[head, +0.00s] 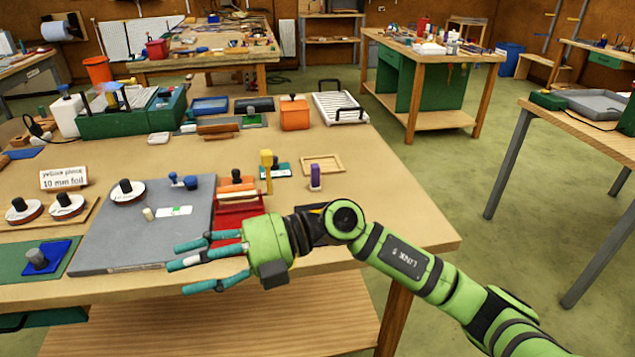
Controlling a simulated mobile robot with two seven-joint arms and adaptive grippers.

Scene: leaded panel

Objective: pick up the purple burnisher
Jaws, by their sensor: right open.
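The purple burnisher (315,177) stands upright on the bench (370,190), right of the middle, in front of a small wooden frame. It looks to have a pale lower part. My right gripper (188,266) is open and empty, with its teal fingers spread and pointing left. It is over the bench's front edge, in front of the grey board (140,230), to the left of the burnisher and nearer to me. The right wrist and forearm reach in from the lower right, in front of the burnisher and apart from it. My left gripper is not in view.
A yellow upright tool (267,170) stands left of the burnisher, near a red rack (238,208). A wooden frame (321,164) lies behind it. An orange box (294,114) and a white wire-handled tray (340,107) are farther back. The bench right of the burnisher is clear.

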